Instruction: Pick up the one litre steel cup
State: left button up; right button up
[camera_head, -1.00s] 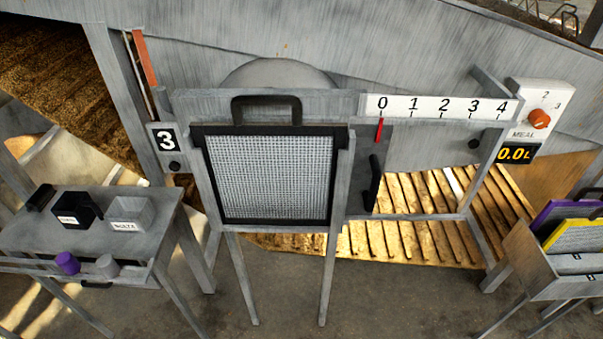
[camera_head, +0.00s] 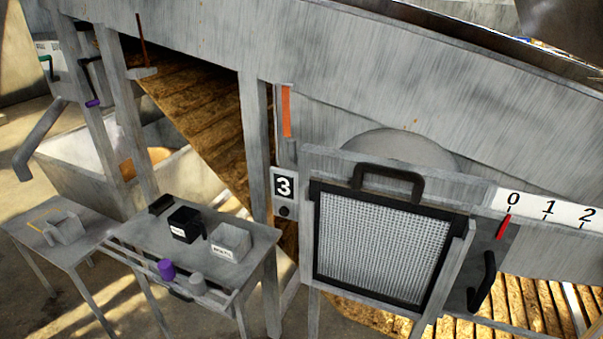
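A small grey cup (camera_head: 197,283) and a purple cup (camera_head: 166,269) sit side by side on the rail along the front of a grey table (camera_head: 128,235). The grey cup looks metallic, but no volume mark on it can be read. On the tabletop stand a black labelled container (camera_head: 186,224) and a grey open labelled box (camera_head: 231,242). I cannot tell for certain which vessel is the one litre steel cup. Neither of my grippers shows in this view.
A second table (camera_head: 90,248) at left holds a grey open container (camera_head: 64,228). A framed mesh screen (camera_head: 380,245) with a black handle stands right of the tables, near a number 3 plate (camera_head: 284,186). A scale (camera_head: 545,208) is at right. Floor shows in front of the left table.

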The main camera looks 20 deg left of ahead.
aim_at(66, 227)
jog(key=u, duration=2.25)
jog(key=i+j+u, duration=0.3)
jog(key=i, duration=0.15)
jog(key=i+u, duration=0.45)
jog(key=i, duration=1.65)
jog(key=i+j+z, duration=0.1)
jog(key=i+z, duration=0.3)
jog(key=i+j+z, duration=0.25)
jog(key=i+z, duration=0.15)
jog(key=i+j+z, duration=0.35)
